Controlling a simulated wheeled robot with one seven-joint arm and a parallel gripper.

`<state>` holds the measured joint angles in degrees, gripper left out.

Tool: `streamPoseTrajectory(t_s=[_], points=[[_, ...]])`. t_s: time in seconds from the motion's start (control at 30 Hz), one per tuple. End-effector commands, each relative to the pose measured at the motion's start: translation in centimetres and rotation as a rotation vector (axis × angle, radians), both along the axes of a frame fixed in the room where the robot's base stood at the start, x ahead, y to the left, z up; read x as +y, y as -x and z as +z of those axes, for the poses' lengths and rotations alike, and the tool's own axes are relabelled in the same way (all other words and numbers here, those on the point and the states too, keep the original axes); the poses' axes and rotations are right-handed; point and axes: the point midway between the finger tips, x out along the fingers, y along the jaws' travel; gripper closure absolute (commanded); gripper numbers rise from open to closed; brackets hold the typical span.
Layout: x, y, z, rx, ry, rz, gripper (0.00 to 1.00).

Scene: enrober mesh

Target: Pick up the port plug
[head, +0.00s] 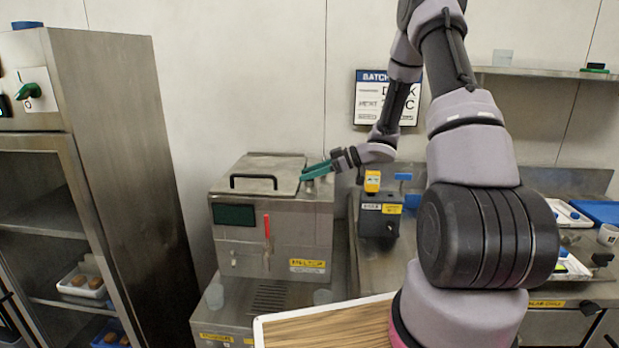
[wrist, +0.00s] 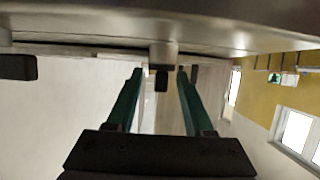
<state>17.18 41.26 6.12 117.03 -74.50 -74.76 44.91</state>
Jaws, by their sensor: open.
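My gripper (head: 306,174) reaches in from the right at the top right edge of the steel machine (head: 268,250), beside its lid. In the wrist view its two green fingers (wrist: 160,74) are open and apart. A short grey stub (wrist: 163,52) juts from the steel edge between the fingertips, with a small dark piece (wrist: 161,82) at its end. It looks like the port plug, but I cannot be sure. The fingers do not visibly grip it. In the head view the gripper hides this spot, so I cannot make the plug out there.
The lid (head: 262,176) with its black handle (head: 253,178) lies just left of the gripper. A red-handled lever (head: 267,226) is on the machine's front. A dark device with a yellow top (head: 372,181) stands to the right. A steel cabinet (head: 125,150) stands at left.

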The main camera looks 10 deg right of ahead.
Motion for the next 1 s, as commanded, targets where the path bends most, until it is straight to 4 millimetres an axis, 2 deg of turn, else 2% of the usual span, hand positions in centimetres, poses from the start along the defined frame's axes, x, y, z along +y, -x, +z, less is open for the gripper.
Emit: streamPoseTrajectory(t_s=[0.03, 0.13, 0.17, 0.47, 0.57, 1.0], points=[[0.0, 0.0, 0.0, 0.000, 0.000, 0.000, 0.55], [0.0, 0.0, 0.0, 0.000, 0.000, 0.000, 0.93], [0.0, 0.0, 0.0, 0.000, 0.000, 0.000, 1.00], [0.0, 0.0, 0.1, -0.001, 0.000, 0.000, 1.00], [0.0, 0.0, 0.7, -0.002, 0.000, 0.000, 1.00], [0.0, 0.0, 8.6, -0.003, 0.000, 0.000, 1.00]])
